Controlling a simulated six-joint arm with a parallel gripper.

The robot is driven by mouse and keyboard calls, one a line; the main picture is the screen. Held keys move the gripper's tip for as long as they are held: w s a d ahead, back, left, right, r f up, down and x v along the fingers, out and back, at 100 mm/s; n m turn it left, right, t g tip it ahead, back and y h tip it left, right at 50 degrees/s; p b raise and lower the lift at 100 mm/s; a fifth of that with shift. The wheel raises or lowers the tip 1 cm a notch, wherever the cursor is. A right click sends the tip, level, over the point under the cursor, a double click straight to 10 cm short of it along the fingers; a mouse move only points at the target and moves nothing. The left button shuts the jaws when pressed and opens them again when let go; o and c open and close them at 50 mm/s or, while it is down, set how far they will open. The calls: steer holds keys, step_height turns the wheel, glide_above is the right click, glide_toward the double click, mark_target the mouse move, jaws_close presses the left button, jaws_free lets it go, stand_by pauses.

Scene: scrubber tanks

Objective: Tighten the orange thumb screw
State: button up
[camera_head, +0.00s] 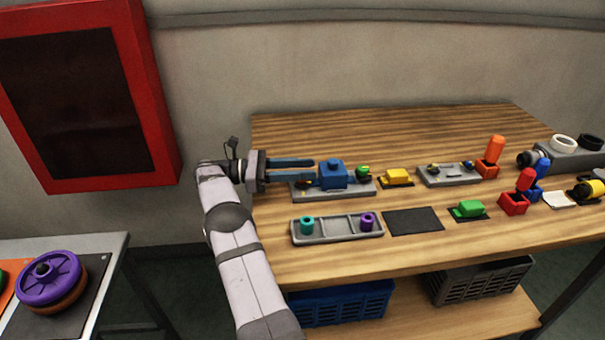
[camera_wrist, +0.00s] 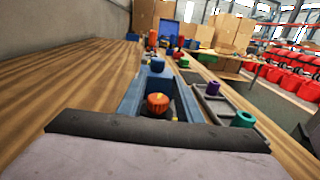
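The orange thumb screw (camera_wrist: 157,104) shows in the wrist view between my two long blue fingers, near the palm. In the head view it is mostly hidden by the nearer finger, at the left end of a grey base plate (camera_head: 352,193). My gripper (camera_head: 314,170) reaches in from the left, level, with its fingers apart on either side of the screw. I cannot tell whether either finger touches it. A blue block with a round blue knob (camera_head: 333,164) stands on the same plate just beyond the fingertips; the knob also shows in the wrist view (camera_wrist: 158,65).
A green knob (camera_head: 363,171) sits at the plate's right end. A grey tray (camera_head: 338,228) with teal and purple rings lies in front. A yellow block (camera_head: 397,177), a black mat (camera_head: 413,221) and a green block (camera_head: 468,209) are to the right. The wooden table behind is clear.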

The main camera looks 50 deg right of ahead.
step_height(320, 180, up, 8)
steer(key=shift+r, duration=0.25)
